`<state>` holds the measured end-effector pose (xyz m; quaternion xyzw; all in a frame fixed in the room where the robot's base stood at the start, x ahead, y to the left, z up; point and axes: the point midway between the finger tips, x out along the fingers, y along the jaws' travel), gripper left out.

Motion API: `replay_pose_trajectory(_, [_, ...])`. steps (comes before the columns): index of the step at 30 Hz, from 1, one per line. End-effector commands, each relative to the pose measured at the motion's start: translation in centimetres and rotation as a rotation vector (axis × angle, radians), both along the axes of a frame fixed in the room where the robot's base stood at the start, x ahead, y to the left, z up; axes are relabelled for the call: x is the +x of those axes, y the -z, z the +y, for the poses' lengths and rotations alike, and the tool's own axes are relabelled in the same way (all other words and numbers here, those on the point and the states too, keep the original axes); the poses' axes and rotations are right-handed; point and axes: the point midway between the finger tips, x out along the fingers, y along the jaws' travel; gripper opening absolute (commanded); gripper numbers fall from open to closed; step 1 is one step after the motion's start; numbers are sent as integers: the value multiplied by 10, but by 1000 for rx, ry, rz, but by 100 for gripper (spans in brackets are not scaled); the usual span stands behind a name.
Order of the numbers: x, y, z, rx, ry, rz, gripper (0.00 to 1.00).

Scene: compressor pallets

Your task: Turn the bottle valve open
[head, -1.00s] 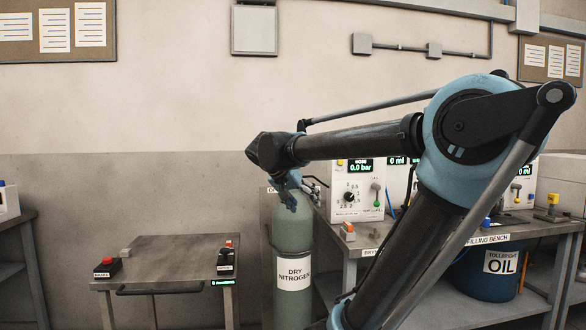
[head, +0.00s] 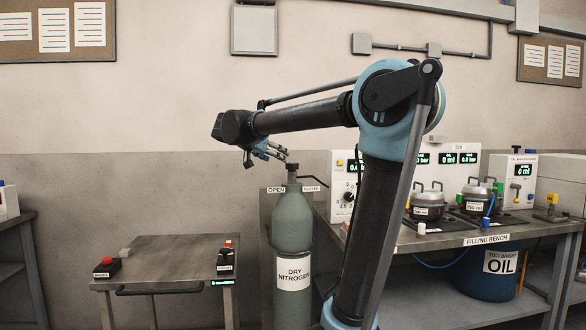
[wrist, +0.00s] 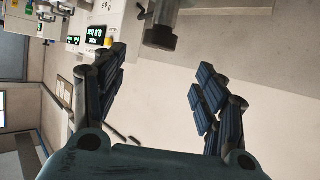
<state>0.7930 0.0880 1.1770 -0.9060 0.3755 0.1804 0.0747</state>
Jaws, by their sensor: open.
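The grey-green bottle (head: 292,222), labelled DRY NITROGEN, stands upright between the small table and the filling bench. Its dark valve (head: 292,172) is on top, between an OPEN sign (head: 276,189) at left and a CLOSED sign (head: 311,188) at right. My gripper (head: 280,153) is just above and left of the valve in the head view. In the wrist view my gripper (wrist: 160,70) is open, its fingers wide apart with nothing between them. A dark round knob (wrist: 160,38), which looks like the valve, shows beyond the fingertips near the top, apart from them.
The filling bench (head: 485,239) at right bears gauge panels and two pots, partly behind my arm. A small metal table (head: 170,252) at left bears button boxes (head: 107,266). A blue oil drum (head: 487,280) is under the bench. The wall area above the small table is clear.

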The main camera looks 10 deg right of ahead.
Motion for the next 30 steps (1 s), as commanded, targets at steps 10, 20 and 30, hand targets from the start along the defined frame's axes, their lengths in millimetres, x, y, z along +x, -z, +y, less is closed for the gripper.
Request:
replay_pose_trajectory(10, [37, 22, -38, 0, 2, 0, 65])
replay_pose_trajectory(20, [69, 41, -70, 0, 2, 0, 65])
replay_pose_trajectory(30, [79, 47, -80, 0, -1, 1, 65])
